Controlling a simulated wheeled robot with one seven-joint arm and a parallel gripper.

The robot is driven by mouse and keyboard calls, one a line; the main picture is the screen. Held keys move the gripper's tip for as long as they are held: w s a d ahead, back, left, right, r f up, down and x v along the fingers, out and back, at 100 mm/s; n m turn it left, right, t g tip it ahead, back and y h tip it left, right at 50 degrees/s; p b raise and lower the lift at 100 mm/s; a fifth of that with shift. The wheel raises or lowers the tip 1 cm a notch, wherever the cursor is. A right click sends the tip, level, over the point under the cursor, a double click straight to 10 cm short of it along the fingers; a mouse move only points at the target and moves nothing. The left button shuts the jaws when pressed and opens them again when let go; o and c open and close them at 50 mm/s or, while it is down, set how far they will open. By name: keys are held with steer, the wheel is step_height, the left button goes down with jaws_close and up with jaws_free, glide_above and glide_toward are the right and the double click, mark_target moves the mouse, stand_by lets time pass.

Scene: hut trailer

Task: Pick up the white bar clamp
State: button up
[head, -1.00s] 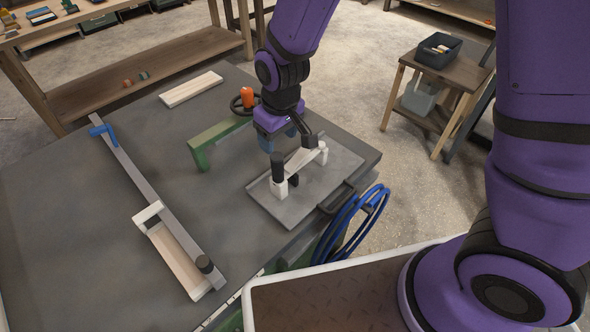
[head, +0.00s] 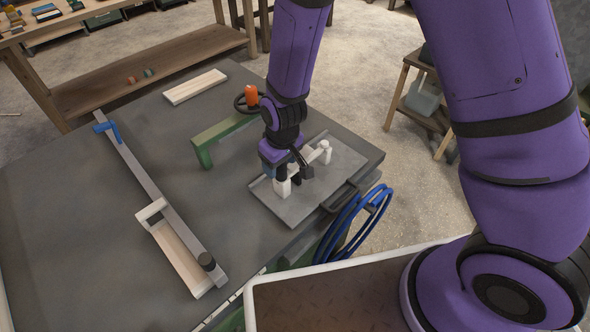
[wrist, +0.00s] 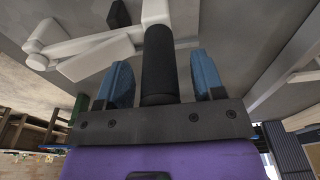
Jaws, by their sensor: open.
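The white bar clamp (head: 282,187) lies on a grey tray (head: 302,212) near the table's right corner. Its other white end (head: 326,152) shows to the right of my gripper. In the wrist view its black handle (wrist: 158,62) stands between my two blue fingers, with white clamp parts (wrist: 97,58) beyond. My gripper (head: 280,171) is open over the handle's end of the clamp, a finger on each side of the handle. In the head view my gripper and wrist cover most of the handle and part of the bar.
A long grey bar clamp (head: 150,183) and a pale board (head: 195,87) lie further left. A blue hose (head: 348,222) hangs at the table's edge. The table's left part is clear.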

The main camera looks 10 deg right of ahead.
steer(key=shift+f, duration=0.15)
jaws_close()
stand_by(0.4)
step_height(320, 180, up, 18)
stand_by(1.3)
